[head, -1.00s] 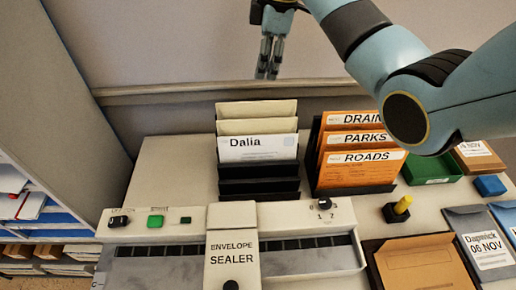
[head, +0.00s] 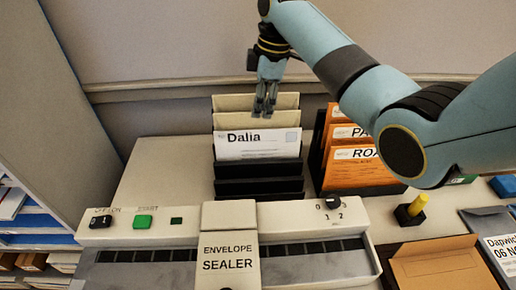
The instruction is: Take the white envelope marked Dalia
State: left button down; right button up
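The white envelope marked Dalia (head: 257,147) stands upright in a black stepped rack (head: 258,187), in front of two cream envelopes (head: 255,102). Its printed face is towards me, with a pale square at its upper right. My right gripper (head: 265,114) hangs fingers down just above the envelope's top edge, in front of the cream envelopes in the picture. A narrow gap shows between its fingers and nothing is held. I cannot tell whether the fingertips touch the paper. My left gripper is not in view.
The envelope sealer (head: 228,262) stands in front of the rack. Orange folders (head: 350,165) stand in a second rack at the right, partly behind my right arm. A yellow-topped black block (head: 413,207) and a brown envelope (head: 440,265) lie further right. The counter left of the rack is clear.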

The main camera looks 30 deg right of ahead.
aim_at(258, 130)
jog(key=f, duration=0.6)
jog(key=shift+a+p, duration=0.35)
jog(key=shift+a, duration=0.05)
grip_shut()
